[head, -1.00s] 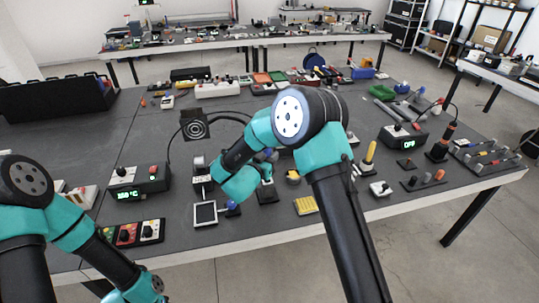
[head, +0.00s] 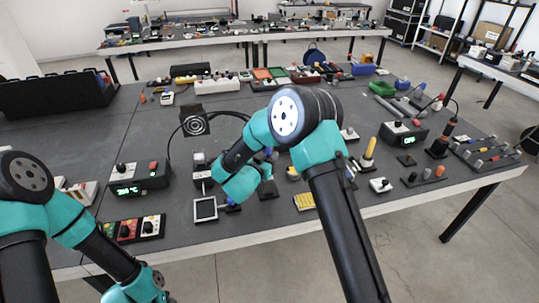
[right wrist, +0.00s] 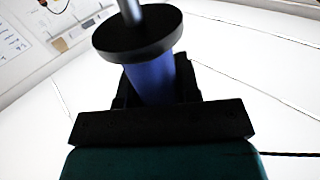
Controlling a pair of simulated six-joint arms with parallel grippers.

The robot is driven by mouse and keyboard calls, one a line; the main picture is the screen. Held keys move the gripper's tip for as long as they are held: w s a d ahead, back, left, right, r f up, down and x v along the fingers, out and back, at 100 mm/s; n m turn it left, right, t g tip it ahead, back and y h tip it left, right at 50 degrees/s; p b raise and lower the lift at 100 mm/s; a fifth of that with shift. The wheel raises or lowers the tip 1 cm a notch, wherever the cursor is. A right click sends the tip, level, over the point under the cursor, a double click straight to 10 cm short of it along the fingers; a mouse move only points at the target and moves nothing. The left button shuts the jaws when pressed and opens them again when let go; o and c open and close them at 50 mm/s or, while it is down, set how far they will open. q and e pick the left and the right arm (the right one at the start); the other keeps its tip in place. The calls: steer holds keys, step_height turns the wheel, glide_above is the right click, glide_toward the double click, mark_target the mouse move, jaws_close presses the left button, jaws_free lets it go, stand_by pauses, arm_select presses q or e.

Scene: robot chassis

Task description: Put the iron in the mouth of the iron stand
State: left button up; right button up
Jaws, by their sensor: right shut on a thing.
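The soldering iron shows in the right wrist view as a blue handle (right wrist: 152,80) with a wide black collar and a metal shaft beyond it. My right gripper (right wrist: 155,92) is shut around the blue handle, and the shaft points away from the jaws. In the head view my right wrist hides the jaws and most of the iron. A black stand (head: 267,189) stands just right of my wrist, partly covered; its mouth cannot be made out. I cannot tell the gap between iron and stand. My left arm enters at lower left; its gripper is out of frame.
A black station (head: 138,178) with a green display is at left, its cable looping behind my arm. A small square tray (head: 204,209) and a yellow sponge (head: 305,201) lie near the front edge. Another station (head: 403,134) and a holder with an iron (head: 438,147) are at right.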

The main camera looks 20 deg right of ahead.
steer(key=shift+f, duration=1.4)
steer(key=o, duration=0.9)
steer(key=shift+o, duration=0.2)
steer(key=v, duration=1.7)
steer(key=shift+s+a, duration=0.15)
steer(key=shift+s, duration=0.05)
steer(key=shift+r, duration=0.1)
step_height(320, 180, up, 10)
stand_by(0.5)
stand_by(0.4)
